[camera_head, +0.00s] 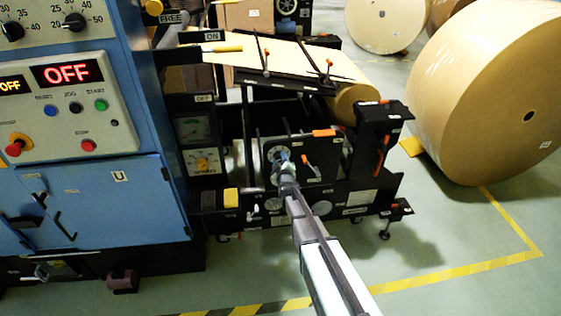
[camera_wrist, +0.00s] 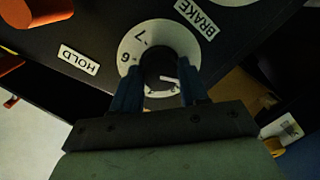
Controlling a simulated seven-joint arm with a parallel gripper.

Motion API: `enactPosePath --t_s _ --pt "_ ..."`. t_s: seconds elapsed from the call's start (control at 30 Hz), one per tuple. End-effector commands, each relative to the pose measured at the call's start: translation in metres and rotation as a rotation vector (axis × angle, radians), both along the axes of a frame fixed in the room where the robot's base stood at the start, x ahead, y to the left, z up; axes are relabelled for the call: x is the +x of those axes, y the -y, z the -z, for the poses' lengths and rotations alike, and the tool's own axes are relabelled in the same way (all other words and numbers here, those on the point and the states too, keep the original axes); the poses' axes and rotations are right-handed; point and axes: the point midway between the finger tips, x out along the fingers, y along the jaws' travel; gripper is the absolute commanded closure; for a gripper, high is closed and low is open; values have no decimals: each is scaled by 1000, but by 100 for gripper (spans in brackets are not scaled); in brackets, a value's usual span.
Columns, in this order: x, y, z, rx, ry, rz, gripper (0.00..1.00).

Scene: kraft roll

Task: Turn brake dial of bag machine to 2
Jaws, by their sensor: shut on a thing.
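The brake dial shows in the wrist view as a black knob (camera_wrist: 158,66) on a round white scale plate (camera_wrist: 132,46). The numbers 6 and 7 are readable on the plate; the rest of the scale is hidden or unclear. A white pointer line shows on the knob, partly between my fingers, and I cannot tell which number it marks. A BRAKE label (camera_wrist: 196,18) is beside the plate. My gripper (camera_wrist: 160,70) is shut on the knob, one blue finger on each side. In the head view my gripper (camera_head: 285,174) reaches the dark panel and mostly hides the dial.
A HOLD label (camera_wrist: 79,60) and an orange part (camera_wrist: 12,8) lie near the dial. In the head view an orange-handled lever (camera_head: 310,162) is just right of my gripper. A blue control cabinet (camera_head: 110,195) stands left, with large kraft rolls (camera_head: 490,90) at right.

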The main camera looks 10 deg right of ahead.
Motion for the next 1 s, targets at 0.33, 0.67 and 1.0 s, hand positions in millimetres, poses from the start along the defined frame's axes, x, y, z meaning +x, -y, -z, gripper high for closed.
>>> enactPosePath --t_s 0.33,0.67,1.0 --pt "0 0 0 -17 -1 -1 87" --pt "0 0 0 -16 -1 -1 40" --pt "0 0 0 -15 0 0 31"
